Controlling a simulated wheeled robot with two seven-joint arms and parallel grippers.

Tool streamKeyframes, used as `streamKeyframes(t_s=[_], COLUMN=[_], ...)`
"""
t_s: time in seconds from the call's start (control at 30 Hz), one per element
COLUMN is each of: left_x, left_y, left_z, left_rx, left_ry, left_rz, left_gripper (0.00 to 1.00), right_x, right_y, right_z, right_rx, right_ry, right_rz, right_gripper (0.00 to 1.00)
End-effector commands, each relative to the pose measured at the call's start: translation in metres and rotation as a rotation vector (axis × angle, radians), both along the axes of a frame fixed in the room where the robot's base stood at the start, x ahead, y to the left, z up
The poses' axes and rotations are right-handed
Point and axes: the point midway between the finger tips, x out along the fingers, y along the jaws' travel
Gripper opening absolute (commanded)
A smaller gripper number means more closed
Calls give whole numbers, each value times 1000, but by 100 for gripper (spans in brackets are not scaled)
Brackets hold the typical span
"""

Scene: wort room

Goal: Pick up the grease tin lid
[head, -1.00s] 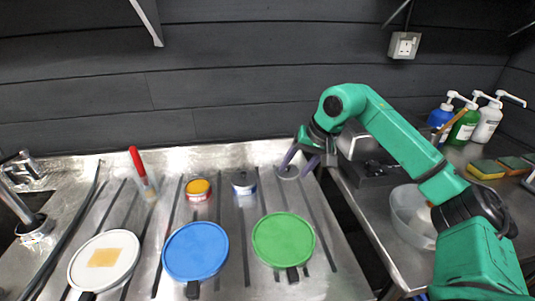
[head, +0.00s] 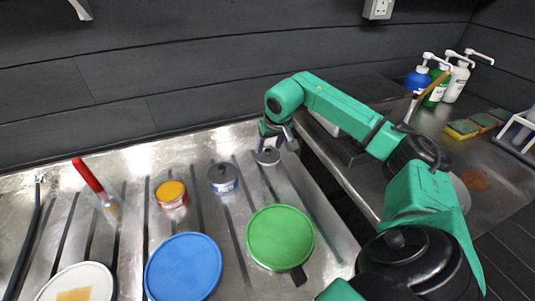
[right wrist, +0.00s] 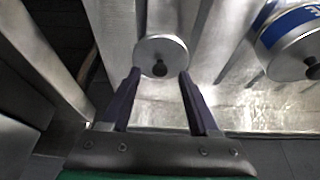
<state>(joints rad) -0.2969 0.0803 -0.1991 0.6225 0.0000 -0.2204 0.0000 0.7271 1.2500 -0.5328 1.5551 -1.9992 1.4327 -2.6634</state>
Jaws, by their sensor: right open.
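The grease tin lid seems to be the small round grey metal lid (head: 267,157) with a dark knob, lying on the ribbed metal drainer by its right side. It also shows in the right wrist view (right wrist: 160,52), where its black knob lies between and just beyond the fingertips. My right gripper (head: 277,139) is open at the lid, its purple fingers (right wrist: 160,75) spread to either side. I cannot tell whether they touch it. A blue-labelled tin (head: 223,178) with its own knobbed grey lid stands just left of it. My left gripper is out of view.
Green (head: 280,237), blue (head: 183,266) and white (head: 76,284) round lids lie in front. Pump bottles (head: 437,82) and sponges (head: 470,126) are on the right counter, beyond a dark gap.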

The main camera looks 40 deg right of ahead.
Motion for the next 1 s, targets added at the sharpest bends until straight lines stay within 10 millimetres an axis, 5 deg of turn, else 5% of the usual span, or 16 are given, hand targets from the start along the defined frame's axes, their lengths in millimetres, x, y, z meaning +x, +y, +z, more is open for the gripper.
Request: streamKeyframes(t_s=[0.13, 0.33, 0.5, 0.87, 1.0], left_x=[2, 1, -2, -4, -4], left_y=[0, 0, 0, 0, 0], left_z=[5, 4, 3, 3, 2], left_rx=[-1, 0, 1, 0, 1], left_ry=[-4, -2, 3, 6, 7], left_rz=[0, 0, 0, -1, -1], left_gripper=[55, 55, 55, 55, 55], right_x=[7, 8, 8, 8, 9], right_y=[-2, -3, -3, -3, -3], right_z=[-18, -20, -20, -17, -1], right_rx=[2, 1, 1, 1, 1], right_ry=[1, -1, -1, -1, -5], right_rz=[-1, 0, 0, -1, -1], right_gripper=[61, 61, 0, 0, 0])
